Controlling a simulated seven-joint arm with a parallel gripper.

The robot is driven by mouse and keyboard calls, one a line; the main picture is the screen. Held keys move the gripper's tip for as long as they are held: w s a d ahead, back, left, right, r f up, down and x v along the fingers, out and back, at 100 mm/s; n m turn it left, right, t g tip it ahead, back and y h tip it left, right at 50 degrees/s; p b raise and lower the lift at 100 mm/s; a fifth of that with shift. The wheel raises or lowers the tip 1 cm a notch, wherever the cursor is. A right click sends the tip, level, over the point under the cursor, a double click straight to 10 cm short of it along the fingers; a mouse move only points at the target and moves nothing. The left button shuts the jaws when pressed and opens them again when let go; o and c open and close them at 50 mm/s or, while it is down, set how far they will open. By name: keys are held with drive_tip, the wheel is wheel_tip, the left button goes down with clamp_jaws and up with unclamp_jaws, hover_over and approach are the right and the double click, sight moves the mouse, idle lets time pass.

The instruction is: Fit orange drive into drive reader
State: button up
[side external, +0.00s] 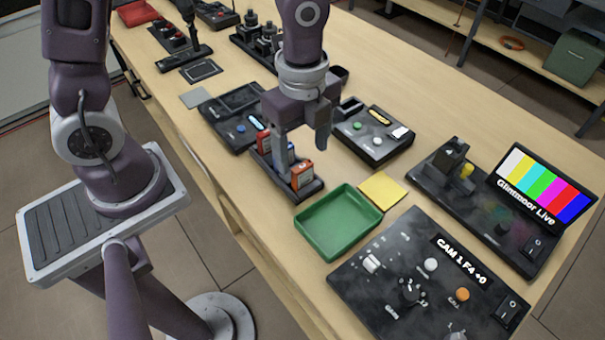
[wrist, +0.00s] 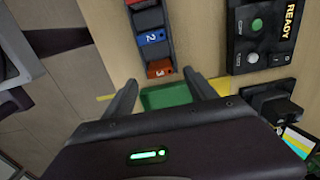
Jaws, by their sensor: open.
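The orange drive (side external: 302,176), marked 3, stands in the near end of a dark rack (side external: 313,190). In the wrist view the orange drive (wrist: 159,68) lies just beyond the fingertips, between their lines. My gripper (side external: 304,160) is open and empty, low over that end of the rack; its fingers (wrist: 160,82) also show in the wrist view. Contact with the drive cannot be told. A black unit (side external: 372,140) with a green button stands right of the rack and reads READY in the wrist view (wrist: 262,40); it may be the drive reader.
A blue drive (wrist: 152,37) and a red drive (wrist: 141,3) share the rack. A green tray (side external: 338,245) and yellow card (side external: 382,189) lie nearby. A camera panel (side external: 385,255), a colour-bar screen (side external: 543,185) and another black panel (side external: 225,112) stand around.

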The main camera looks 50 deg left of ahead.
sight(303, 166)
wheel_tip(303, 166, down, 6)
drive_tip(key=shift+f, duration=0.25)
clamp_jaws()
drive_tip(key=shift+r, duration=0.15)
